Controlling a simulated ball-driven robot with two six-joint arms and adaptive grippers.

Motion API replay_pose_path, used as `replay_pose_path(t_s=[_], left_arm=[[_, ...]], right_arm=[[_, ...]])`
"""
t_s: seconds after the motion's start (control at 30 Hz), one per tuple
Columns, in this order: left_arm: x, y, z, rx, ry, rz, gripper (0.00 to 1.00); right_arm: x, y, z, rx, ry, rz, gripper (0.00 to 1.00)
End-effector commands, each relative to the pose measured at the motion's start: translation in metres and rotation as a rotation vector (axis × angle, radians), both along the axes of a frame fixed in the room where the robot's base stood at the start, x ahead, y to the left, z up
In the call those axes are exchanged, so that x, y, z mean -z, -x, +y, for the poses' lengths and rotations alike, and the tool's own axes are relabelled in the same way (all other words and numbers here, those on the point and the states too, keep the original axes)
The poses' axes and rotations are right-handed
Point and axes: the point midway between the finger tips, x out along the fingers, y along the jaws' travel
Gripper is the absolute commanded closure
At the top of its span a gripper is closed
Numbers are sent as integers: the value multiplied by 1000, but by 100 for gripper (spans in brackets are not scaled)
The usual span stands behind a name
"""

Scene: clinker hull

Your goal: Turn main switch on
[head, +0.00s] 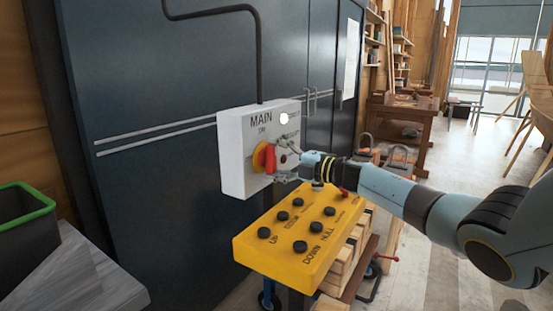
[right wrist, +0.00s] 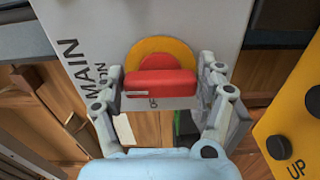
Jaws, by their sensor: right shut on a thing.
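The main switch is a white box (head: 235,158) lettered MAIN and ON, fixed to a dark cabinet front. Its red handle (head: 270,159) stands upright over a yellow disc (head: 258,157). My right gripper (head: 278,161) reaches it from the right. In the right wrist view, the red handle (right wrist: 160,84) lies between the two fingers of my right gripper (right wrist: 167,92), which are shut on its ends. A short white mark is on the handle's end towards the ON lettering. The yellow disc (right wrist: 160,47) shows behind it. My left gripper is in neither view.
A round white lamp (head: 284,118) shows on the box. A yellow control panel (head: 298,232) with several black knobs stands just below my right gripper. A green-rimmed bin (head: 22,222) is at the left. Open floor lies at the right, behind my arm.

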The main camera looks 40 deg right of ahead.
Motion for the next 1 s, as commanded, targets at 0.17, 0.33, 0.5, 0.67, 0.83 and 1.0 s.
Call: replay_pose_path(t_s=[0.17, 0.33, 0.5, 0.67, 0.83, 1.0], left_arm=[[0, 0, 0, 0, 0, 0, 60], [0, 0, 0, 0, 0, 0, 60], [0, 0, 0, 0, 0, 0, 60], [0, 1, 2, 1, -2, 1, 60], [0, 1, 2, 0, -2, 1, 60], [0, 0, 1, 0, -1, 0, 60]], right_arm=[[2, 0, -1, 2, -4, 4, 60], [1, 0, -1, 2, -3, 3, 12], [1, 0, 0, 1, -1, 2, 4], [1, 0, 0, 1, -1, 1, 4], [2, 14, -7, 2, 2, 3, 4], [2, 48, -20, 0, 4, 6, 4]])
